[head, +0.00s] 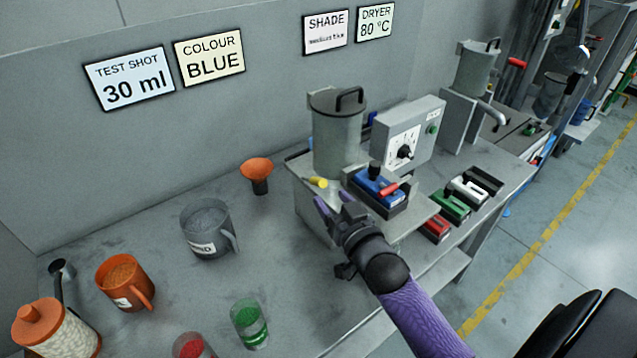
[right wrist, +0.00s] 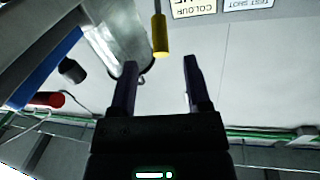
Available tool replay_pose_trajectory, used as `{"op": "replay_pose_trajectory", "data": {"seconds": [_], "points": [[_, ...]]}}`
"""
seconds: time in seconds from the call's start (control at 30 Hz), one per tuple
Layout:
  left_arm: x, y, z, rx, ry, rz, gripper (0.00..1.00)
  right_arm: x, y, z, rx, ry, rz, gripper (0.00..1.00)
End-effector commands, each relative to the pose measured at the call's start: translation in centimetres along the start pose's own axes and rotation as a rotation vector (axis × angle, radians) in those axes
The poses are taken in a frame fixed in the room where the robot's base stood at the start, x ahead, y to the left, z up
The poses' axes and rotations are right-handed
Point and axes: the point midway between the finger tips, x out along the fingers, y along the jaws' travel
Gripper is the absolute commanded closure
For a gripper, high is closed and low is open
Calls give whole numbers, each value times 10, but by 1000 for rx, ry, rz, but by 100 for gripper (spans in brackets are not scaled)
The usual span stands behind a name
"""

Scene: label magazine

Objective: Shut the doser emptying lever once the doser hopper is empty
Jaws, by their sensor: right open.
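The doser hopper (head: 338,135) is a grey cylinder with a dark lid and handle; its inside is hidden, so its fill cannot be told. The emptying lever has a yellow grip (head: 318,182) at the hopper's lower left. In the right wrist view the yellow grip (right wrist: 161,36) hangs on a thin rod just beyond the fingertips, roughly midway between them. My right gripper (head: 333,201) is open and empty, just below and right of the lever, apart from it as far as I can tell. My left gripper is not in view.
A blue block with a red handle (head: 388,189) sits right of the hopper, before a grey dial box (head: 410,142). A grey jug (head: 207,230), orange funnel (head: 257,172), orange jug (head: 124,281) and green cup (head: 250,322) stand left. The bench middle is clear.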

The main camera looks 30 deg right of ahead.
Motion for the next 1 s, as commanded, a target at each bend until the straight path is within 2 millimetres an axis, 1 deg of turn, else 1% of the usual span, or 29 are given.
{"op": "replay_pose_trajectory", "data": {"seconds": [0.03,0.1,0.2,0.3,0.43,0.63,0.67,0.7,0.77,0.8,0.87,0.9,0.93,0.97,1.0], "points": [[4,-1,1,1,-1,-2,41,13,0,2,-1,2,0,38],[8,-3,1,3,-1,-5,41,28,0,2,0,1,0,38],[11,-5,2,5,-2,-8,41,46,0,2,0,-1,-1,38],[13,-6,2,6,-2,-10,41,57,0,2,0,-3,0,38],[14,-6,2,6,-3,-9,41,64,0,2,0,-4,0,38],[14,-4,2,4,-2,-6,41,64,-1,1,-1,-4,0,38],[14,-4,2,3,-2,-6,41,64,-1,1,-1,-4,0,40],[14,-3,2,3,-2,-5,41,64,-1,1,-1,-4,0,48],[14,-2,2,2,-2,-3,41,64,-1,1,-1,-4,0,61],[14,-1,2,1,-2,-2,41,64,-1,1,-1,-4,0,69],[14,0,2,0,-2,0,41,64,-1,1,-1,-4,0,82],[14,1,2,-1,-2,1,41,64,-1,1,0,-4,0,91],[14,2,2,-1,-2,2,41,64,-1,1,0,-4,0,97],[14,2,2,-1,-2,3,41,64,-1,1,0,-4,0,100],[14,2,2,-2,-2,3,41,64,-1,1,-1,-4,0,100]]}}
